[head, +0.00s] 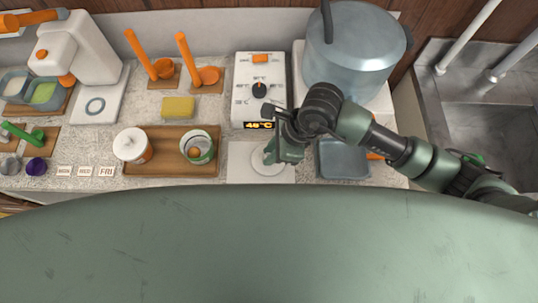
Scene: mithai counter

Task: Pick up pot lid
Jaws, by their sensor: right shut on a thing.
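My right gripper (272,152) reaches in from the right and points down over a pale square pad (240,170). It is shut on what looks like the pot lid, a pale round disc (268,164) at its fingertips. The fingers hide part of the disc, and I cannot tell whether it touches the pad. To the left, on a wooden tray (168,168), stand an open pot (198,150) with something orange inside and a white lidded pot (131,146). My left gripper is not in view.
A large steel pot (355,50) stands behind my right arm. A blue-grey tray (343,160) lies right of the pad. A yellow sponge (178,107) and orange-handled tools (207,76) are behind the wooden tray. A sink (490,110) is at right.

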